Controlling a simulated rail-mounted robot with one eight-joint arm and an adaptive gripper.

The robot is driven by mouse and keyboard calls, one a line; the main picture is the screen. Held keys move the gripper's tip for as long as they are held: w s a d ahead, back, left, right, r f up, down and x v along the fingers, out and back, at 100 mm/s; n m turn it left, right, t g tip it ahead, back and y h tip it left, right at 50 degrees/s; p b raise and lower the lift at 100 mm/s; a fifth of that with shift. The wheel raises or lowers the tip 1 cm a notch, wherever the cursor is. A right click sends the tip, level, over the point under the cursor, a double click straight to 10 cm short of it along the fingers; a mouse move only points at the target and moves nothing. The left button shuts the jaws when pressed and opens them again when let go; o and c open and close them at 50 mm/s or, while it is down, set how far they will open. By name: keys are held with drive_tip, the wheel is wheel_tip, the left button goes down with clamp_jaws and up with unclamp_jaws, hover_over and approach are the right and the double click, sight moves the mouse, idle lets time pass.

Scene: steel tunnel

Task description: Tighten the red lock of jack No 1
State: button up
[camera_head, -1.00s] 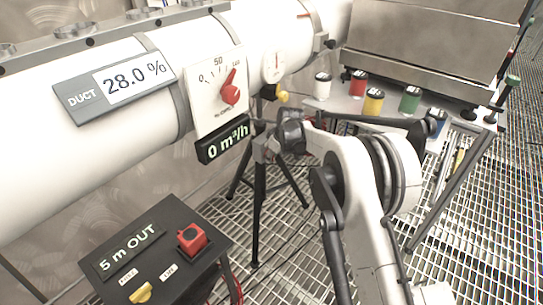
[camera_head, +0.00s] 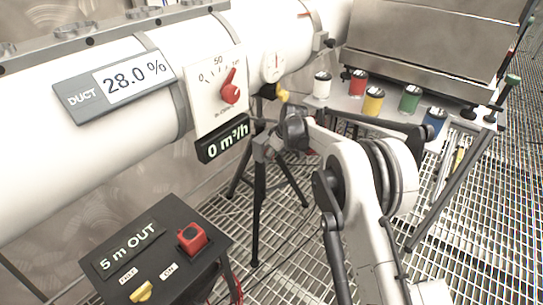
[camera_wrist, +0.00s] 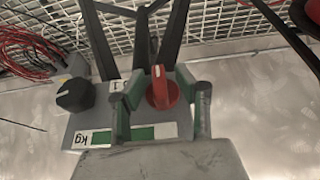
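In the wrist view, the red lock (camera_wrist: 160,88) is a red knob with a pale mark on the grey jack box (camera_wrist: 88,122). A "1" shows on the box next to the lock. My gripper (camera_wrist: 165,98) is open, with one finger on each side of the red lock. I see small gaps between the knob and the fingers, and cannot tell whether either touches it. A black knob (camera_wrist: 75,95) and a green "kg" display (camera_wrist: 143,133) are on the same box. In the head view my arm covers the gripper, and I cannot make out the red lock.
Red cables (camera_wrist: 28,50) lie left of the jack in the wrist view. In the head view, a white duct (camera_head: 120,120) runs along the left, a "5 m OUT" control box (camera_head: 150,250) stands below, and a shelf with several coloured cans (camera_head: 372,102) stands behind my arm.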

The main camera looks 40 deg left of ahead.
drive_tip(key=v, duration=1.2)
idle(0.3)
